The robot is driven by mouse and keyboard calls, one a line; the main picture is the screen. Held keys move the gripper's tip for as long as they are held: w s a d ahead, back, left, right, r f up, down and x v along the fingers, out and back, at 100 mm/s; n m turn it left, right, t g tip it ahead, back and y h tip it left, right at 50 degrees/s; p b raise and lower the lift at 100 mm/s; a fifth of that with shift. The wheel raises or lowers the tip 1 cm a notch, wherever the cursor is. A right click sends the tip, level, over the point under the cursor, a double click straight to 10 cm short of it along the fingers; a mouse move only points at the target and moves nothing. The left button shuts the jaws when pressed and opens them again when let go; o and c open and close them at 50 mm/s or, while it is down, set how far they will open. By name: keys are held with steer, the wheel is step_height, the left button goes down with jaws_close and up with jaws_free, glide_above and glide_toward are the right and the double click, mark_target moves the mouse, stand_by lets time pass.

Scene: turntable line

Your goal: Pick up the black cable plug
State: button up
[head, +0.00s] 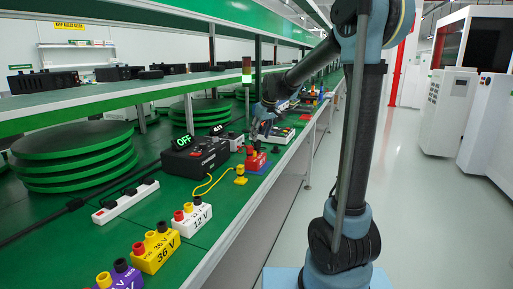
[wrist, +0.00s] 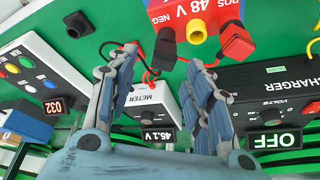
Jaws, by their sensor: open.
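A dark, blocky piece that looks like the black cable plug (wrist: 78,25) is on the green table at the upper left of the wrist view. A dark lead curves near it; its join is unclear. My gripper (wrist: 160,95) is open and empty, its fingers apart, with the white meter (wrist: 152,98) showing between and beyond them. The plug is outside the finger gap, beyond and left of the left finger.
The black charger (wrist: 285,108) is right, a white box with colored buttons (wrist: 35,65) left.

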steer(key=shift+x, duration=2.35)
steer(key=shift+a, duration=0.1)
steer(key=shift+c, duration=0.3)
steer(key=c, duration=1)
steer(key=shift+c, duration=0.2)
steer(key=shift+r, duration=0.1)
step_height(320, 180, up, 10)
